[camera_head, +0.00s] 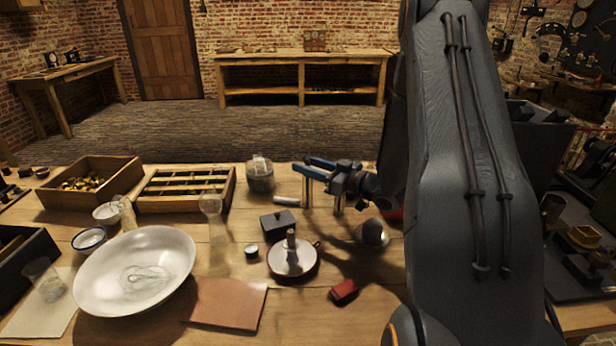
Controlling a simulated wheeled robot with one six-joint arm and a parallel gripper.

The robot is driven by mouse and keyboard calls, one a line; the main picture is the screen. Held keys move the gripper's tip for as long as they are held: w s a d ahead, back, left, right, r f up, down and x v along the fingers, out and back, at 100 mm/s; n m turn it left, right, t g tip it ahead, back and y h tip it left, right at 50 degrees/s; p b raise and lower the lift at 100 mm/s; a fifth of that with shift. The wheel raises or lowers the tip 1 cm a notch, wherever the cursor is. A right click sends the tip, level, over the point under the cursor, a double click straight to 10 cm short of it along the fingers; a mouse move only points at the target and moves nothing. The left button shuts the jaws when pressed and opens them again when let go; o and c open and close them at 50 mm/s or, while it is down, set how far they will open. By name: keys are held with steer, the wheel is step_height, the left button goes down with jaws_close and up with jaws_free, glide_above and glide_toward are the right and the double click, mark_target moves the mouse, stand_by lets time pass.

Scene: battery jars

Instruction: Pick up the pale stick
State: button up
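A short pale stick (285,200) lies on the wooden workbench, just left of and below my gripper in the picture. My gripper (299,164) has two blue fingers that point left. A gap shows between them, and I see nothing held there. The fingers look raised above the bench, apart from the stick. The right end of the stick is close to a grey upright part under the fingers, and I cannot tell whether they touch.
A lidded glass jar (260,178) stands behind the stick, and a dark box (278,222) is in front. A candle holder (292,260), a dark round object (372,234) and a red block (344,291) are nearby. A slotted wooden tray (181,205) and white basin (175,245) are left.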

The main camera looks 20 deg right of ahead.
jaws_close()
stand_by(0.3)
